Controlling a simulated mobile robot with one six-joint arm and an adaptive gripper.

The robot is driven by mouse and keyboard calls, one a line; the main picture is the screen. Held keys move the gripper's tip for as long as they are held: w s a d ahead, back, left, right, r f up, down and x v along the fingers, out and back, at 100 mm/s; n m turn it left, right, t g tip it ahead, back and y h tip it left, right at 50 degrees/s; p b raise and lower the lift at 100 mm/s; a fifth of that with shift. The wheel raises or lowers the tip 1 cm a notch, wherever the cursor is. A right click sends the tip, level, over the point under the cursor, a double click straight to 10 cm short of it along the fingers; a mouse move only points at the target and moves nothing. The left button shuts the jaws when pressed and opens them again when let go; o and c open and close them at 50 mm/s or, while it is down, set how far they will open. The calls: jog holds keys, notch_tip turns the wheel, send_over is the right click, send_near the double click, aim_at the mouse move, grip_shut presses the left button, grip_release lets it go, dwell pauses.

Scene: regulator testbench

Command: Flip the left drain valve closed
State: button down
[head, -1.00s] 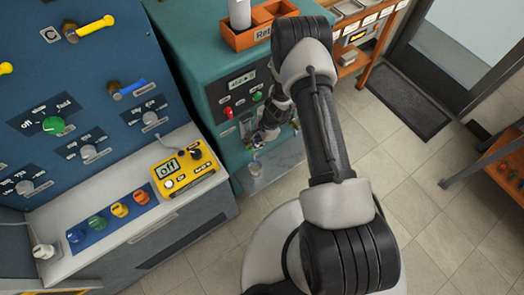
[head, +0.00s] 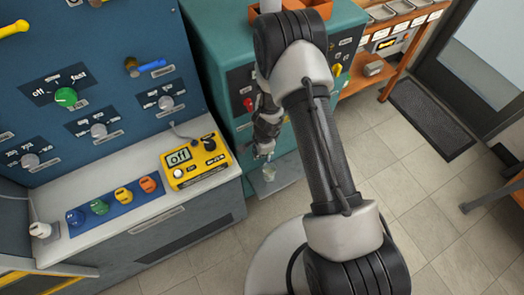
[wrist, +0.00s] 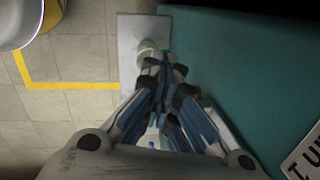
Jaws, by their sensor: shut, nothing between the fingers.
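My gripper (head: 262,152) is shut and empty, low in front of the teal cabinet (head: 215,40) in the head view. In the wrist view, its fingertips (wrist: 163,72) meet close beside the teal cabinet face (wrist: 225,60). A small clear cup-like item (head: 269,172) stands just below the gripper on a pale ledge (head: 283,178). A pale round item (wrist: 148,48) shows just past the fingertips in the wrist view. I cannot make out the left drain valve. The gripper and arm cover much of the cabinet front, so its handle position cannot be told.
A red knob (head: 248,104) is on the cabinet front, left of my arm. A yellow meter reading "off" (head: 190,175) sits on the bench to the left. A wooden shelf unit (head: 390,45) stands at the back right.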

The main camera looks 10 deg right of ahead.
jog(key=shift+s+a+f+h, duration=0.1)
jog(key=shift+a+f+h, duration=0.25)
jog(key=shift+f+h, duration=0.05)
jog(key=shift+a, duration=0.1)
dwell(0.6)
dwell(0.4)
jog(key=s+a+r+p, duration=0.2)
jog(key=r+p, duration=0.1)
jog(key=r, duration=0.2)
jog(key=s+a+r+p, duration=0.1)
jog(key=a+r+p, duration=0.1)
jog(key=r+p, duration=0.2)
notch_tip(320, 180, up, 3)
jog(key=shift+s+a+f, duration=0.2)
jog(key=shift+s+a, duration=0.05)
jog(key=shift+s, duration=0.15)
